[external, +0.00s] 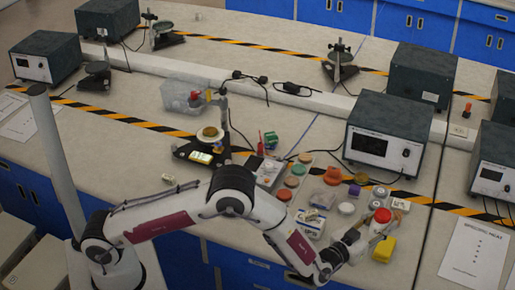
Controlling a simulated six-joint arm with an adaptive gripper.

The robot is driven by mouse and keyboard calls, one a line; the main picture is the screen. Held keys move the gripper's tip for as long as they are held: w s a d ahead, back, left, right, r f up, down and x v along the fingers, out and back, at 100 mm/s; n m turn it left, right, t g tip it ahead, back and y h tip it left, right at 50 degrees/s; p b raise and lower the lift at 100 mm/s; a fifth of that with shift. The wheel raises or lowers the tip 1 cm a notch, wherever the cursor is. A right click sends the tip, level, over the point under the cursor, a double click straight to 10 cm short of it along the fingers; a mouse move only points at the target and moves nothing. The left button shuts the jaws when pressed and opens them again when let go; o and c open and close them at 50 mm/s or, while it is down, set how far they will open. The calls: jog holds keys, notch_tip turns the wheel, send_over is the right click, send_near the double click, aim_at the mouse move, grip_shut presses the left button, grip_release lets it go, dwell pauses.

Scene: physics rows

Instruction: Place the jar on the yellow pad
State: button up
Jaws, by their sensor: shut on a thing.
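A white jar with a red lid (380,221) is at the fingertips of my gripper (366,227), at the right front of the bench. My gripper is shut on the jar, which looks upright. The yellow pad (384,250) lies just in front of the jar, close to the bench's front edge. The jar appears just behind the pad in the picture; I cannot tell how high it is held. The fingertips are small and partly hidden against the jar.
Several small jars and lids, including a white one (346,208) and an orange one (333,175), crowd the bench left of and behind my gripper. A dark power unit (387,135) stands behind them. A paper sheet (474,250) lies right, with bare bench left of it.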

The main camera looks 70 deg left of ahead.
aim_at(389, 221)
jog(key=shift+w+d+r+n+y, duration=0.2)
jog(key=shift+w+d+r+y, duration=0.15)
jog(key=shift+w, duration=0.3)
jog(key=shift+w+d+r+n+y, duration=0.1)
jog(key=shift+w+r+n+y, duration=0.15)
jog(key=shift+w+r, duration=0.25)
jog(key=shift+w+g, duration=0.3)
jog(key=shift+w, duration=0.35)
jog(key=shift+f, duration=3.1)
jog(key=shift+f, duration=1.85)
jog(key=shift+f, duration=0.2)
